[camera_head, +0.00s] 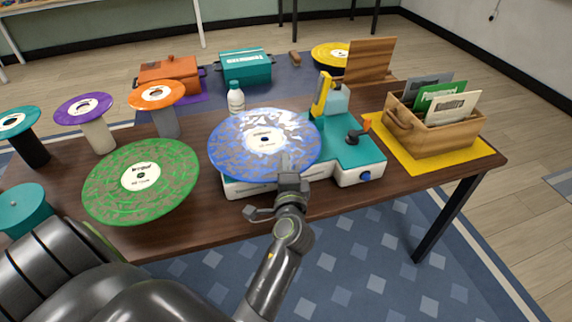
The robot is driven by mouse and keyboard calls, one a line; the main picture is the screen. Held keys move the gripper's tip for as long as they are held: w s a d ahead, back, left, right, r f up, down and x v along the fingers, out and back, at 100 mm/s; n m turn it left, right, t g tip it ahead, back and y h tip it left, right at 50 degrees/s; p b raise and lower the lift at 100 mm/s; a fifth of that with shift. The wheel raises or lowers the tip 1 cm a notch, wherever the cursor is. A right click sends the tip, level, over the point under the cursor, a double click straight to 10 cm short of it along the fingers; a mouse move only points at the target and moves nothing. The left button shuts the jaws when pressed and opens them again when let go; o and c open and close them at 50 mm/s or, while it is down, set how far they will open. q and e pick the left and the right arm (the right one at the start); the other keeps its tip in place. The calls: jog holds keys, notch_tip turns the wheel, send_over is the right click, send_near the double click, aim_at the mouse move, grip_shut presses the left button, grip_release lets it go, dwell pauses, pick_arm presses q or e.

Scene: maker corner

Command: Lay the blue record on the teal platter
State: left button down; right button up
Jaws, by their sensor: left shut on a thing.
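The blue record (233,145), marbled with white and with a white label, is level over the left part of a teal-and-white record player (352,153). My left gripper (288,178) is shut on the record's near edge. The record hides what is below it, so no platter shows there, and I cannot tell whether it touches the player. A round teal piece (25,207) with a small light centre point is at the left edge, partly behind my arm. My right gripper is not in view.
A large green record (115,190) lies left of the blue one. Teal, purple (84,106) and orange (157,95) discs top posts behind. A white bottle (236,100) stands close behind the blue record. A wooden crate (450,137) of sleeves is right.

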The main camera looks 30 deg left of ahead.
pick_arm(q)
jog(key=shift+d, duration=0.1)
dwell(1.1)
jog(key=shift+f+b, duration=0.6)
jog(key=c, duration=1.9)
grip_release()
